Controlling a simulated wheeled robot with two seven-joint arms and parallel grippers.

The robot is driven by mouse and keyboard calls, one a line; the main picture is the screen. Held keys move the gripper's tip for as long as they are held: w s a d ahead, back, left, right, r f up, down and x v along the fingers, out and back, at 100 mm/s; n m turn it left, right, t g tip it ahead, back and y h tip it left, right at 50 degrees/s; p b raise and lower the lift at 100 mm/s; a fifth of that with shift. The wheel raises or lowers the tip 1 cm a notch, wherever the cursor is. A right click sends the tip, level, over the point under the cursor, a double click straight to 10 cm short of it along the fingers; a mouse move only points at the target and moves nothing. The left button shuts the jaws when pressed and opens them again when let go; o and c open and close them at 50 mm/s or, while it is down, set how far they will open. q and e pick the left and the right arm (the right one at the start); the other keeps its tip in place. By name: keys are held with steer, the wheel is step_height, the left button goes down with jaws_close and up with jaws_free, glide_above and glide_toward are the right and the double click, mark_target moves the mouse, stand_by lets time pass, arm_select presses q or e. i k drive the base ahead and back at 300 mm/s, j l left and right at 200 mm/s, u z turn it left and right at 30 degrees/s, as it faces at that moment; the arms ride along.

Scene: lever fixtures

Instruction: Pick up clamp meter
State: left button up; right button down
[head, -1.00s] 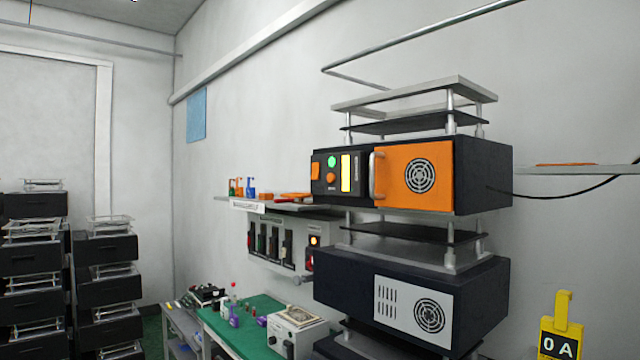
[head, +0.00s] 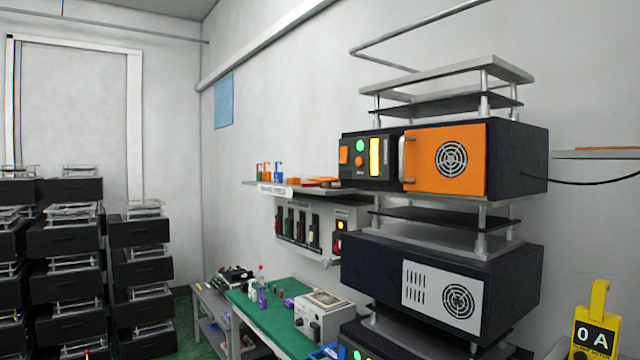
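The clamp meter (head: 596,335) is yellow with a black display reading "0 A". It is at the lower right corner of the head view, upright, and its lower part is cut off by the frame edge. Neither of my grippers shows in the head view.
A stacked rack of dark units with an orange-doored box (head: 444,160) stands right of centre. A green-topped bench (head: 262,325) holds a grey instrument (head: 322,316) and small bottles. A wall shelf (head: 300,189) is above. Stacks of black units (head: 65,270) stand at left.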

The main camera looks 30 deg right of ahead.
mark_target(596, 332)
steer(key=z, duration=2.3)
